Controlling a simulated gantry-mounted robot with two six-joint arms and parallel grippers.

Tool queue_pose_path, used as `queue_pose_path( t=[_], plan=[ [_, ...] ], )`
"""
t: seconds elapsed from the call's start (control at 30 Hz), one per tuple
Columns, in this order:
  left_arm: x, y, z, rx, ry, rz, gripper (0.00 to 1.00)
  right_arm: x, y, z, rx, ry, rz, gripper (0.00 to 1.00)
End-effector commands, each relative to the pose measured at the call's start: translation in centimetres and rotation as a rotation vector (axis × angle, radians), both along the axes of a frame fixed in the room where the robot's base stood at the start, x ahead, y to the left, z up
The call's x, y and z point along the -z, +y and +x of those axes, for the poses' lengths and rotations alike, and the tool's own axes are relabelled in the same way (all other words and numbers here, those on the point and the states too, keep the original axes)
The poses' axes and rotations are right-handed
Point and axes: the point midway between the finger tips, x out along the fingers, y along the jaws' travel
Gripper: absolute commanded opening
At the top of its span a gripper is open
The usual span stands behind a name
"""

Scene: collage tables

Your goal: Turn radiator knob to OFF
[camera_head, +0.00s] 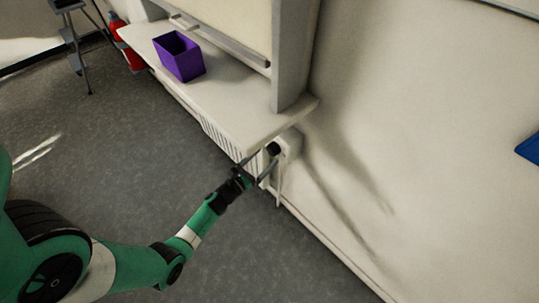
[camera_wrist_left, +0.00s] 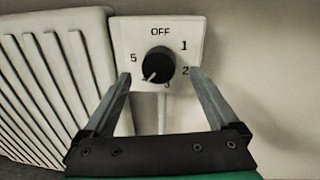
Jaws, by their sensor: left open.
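The radiator knob (camera_wrist_left: 158,64) is a round black dial on a white plate (camera_wrist_left: 128,40) marked OFF at the top, 1 and 2 at the right, 3 below and 5 at the left. Its white pointer aims down and left, between 3 and 5; the label there is hidden. In the head view the knob (camera_head: 273,148) shows at the radiator's end, under the sill. My left gripper (camera_head: 258,164) is open in front of it. In the left wrist view its fingers (camera_wrist_left: 159,73) stand on either side of the knob's lower half, with gaps. My right gripper is not in view.
The white ribbed radiator (camera_wrist_left: 50,80) is left of the plate. A white sill (camera_head: 225,100) overhangs it, with a purple bin (camera_head: 180,57) on top. A pipe (camera_wrist_left: 161,115) runs down below the plate.

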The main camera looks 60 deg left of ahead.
Motion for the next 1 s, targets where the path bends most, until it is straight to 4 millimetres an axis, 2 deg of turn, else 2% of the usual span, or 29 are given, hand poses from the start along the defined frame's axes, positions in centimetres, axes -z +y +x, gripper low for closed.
queue_pose_path(
  t=[0.03,0.2,0.5,0.57,0.9,1.0],
  plan=[
    [0.2,0.4,1.0,0.004,-0.003,0.002,0.94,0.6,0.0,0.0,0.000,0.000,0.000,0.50],
    [0.1,1.3,2.9,0.002,-0.002,0.001,0.94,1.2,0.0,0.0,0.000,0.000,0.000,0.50],
    [-0.1,1.5,3.3,0.000,0.000,0.000,0.94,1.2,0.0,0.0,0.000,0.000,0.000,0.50],
    [-0.1,1.4,3.2,0.000,0.000,0.000,0.85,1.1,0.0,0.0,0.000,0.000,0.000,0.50],
    [-0.1,1.4,3.2,0.000,-0.001,0.000,0.24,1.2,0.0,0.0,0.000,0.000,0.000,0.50],
    [-0.1,1.4,3.2,0.000,-0.001,0.000,0.08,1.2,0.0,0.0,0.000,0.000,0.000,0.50]
  ],
)
